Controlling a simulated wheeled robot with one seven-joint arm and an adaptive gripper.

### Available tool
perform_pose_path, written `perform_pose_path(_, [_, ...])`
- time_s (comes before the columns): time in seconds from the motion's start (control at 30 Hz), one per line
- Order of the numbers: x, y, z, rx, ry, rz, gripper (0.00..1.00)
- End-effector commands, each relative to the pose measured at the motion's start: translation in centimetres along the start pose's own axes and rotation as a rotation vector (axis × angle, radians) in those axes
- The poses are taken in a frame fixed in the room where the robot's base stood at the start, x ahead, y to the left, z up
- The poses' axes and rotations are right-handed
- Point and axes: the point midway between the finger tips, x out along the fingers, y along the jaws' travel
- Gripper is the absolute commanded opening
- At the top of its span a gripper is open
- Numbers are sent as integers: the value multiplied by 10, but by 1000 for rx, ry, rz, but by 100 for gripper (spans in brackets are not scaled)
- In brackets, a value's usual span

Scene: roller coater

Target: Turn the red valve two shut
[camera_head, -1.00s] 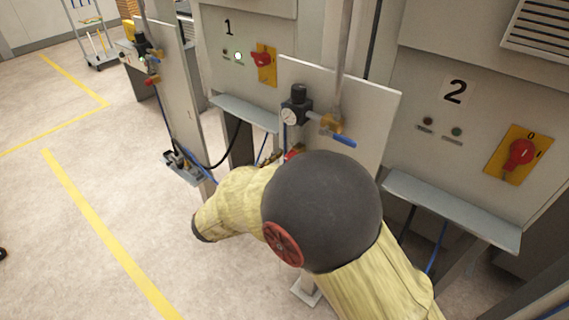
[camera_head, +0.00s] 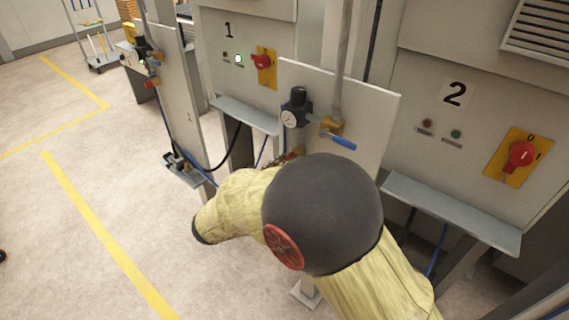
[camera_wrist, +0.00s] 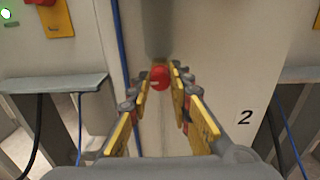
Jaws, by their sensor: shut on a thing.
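The red valve (camera_wrist: 160,77) shows as a small rounded red handle in the wrist view, in front of the pale panel marked 2 (camera_wrist: 244,117). My gripper (camera_wrist: 161,85) is shut on it, with a yellow-padded finger on each side. The fingers hide the valve's sides, and I cannot tell its exact angle. In the head view my arm's dark round joint and yellow sleeve hide the gripper and most of the valve.
A gauge regulator (camera_head: 292,113) and a blue-handled valve (camera_head: 343,141) sit on the panel above my arm. Red rotary switches on yellow plates are on cabinet 1 (camera_head: 262,62) and cabinet 2 (camera_head: 521,153). Grey ledges (camera_head: 452,212) jut out. Open floor (camera_head: 60,235) lies left.

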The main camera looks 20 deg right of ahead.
Motion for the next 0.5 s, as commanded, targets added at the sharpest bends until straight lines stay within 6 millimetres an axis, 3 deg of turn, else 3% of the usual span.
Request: perform_pose_path(0.5, [0,0,0,132,0,1,0])
